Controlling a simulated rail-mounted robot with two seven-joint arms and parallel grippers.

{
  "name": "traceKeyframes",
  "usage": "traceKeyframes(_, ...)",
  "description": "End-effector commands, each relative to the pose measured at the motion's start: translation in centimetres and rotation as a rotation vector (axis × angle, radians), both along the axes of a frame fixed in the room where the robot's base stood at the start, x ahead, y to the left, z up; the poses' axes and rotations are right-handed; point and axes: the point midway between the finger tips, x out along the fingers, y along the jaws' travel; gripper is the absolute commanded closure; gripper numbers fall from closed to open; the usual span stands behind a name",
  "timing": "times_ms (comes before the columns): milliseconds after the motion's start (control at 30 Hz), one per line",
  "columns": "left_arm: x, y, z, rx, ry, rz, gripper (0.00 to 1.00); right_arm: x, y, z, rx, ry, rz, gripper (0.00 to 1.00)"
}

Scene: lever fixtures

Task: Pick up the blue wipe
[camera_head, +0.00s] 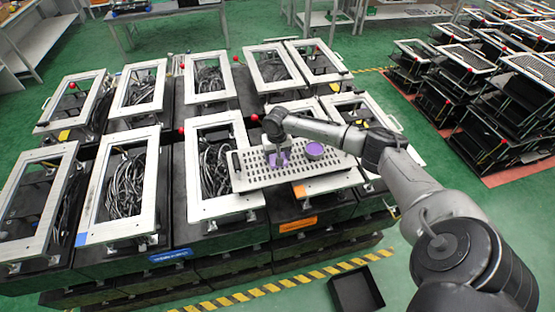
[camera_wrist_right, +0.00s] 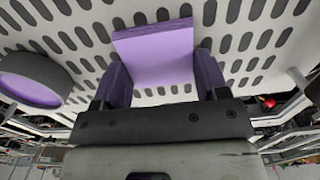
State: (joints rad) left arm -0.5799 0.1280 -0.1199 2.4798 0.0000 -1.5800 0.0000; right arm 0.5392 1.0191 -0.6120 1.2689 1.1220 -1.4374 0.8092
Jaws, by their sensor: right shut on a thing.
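The blue wipe, which looks purple-blue, shows as a flat folded piece (camera_wrist_right: 155,55) in the right wrist view and as a small patch (camera_head: 284,161) in the head view. It is at the white slotted plate (camera_head: 245,184). My right gripper (camera_head: 277,158) comes down over the plate from the right and is shut on the wipe, with purple on both sides of it in the wrist view (camera_wrist_right: 160,80). Whether the wipe is clear of the plate I cannot tell. My left gripper is not in view.
A round dark piece with a purple face (camera_head: 314,150) lies on the plate, right of my gripper. White-framed lever fixtures (camera_head: 125,190) with cables surround the plate. A black open bin (camera_head: 356,291) stands on the green floor in front.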

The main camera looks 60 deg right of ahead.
Motion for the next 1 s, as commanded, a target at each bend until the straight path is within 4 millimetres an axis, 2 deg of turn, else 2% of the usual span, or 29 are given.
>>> traceKeyframes(367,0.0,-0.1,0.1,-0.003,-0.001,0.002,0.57,0.0,0.0,0.8,0.0,-0.001,0.0,0.58)
traceKeyframes(633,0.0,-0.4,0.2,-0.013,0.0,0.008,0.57,0.1,0.0,4.5,0.0,-0.003,0.001,0.58)
traceKeyframes(1000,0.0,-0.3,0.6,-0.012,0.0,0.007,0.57,-7.1,-1.4,8.3,-0.006,0.005,0.002,0.58)
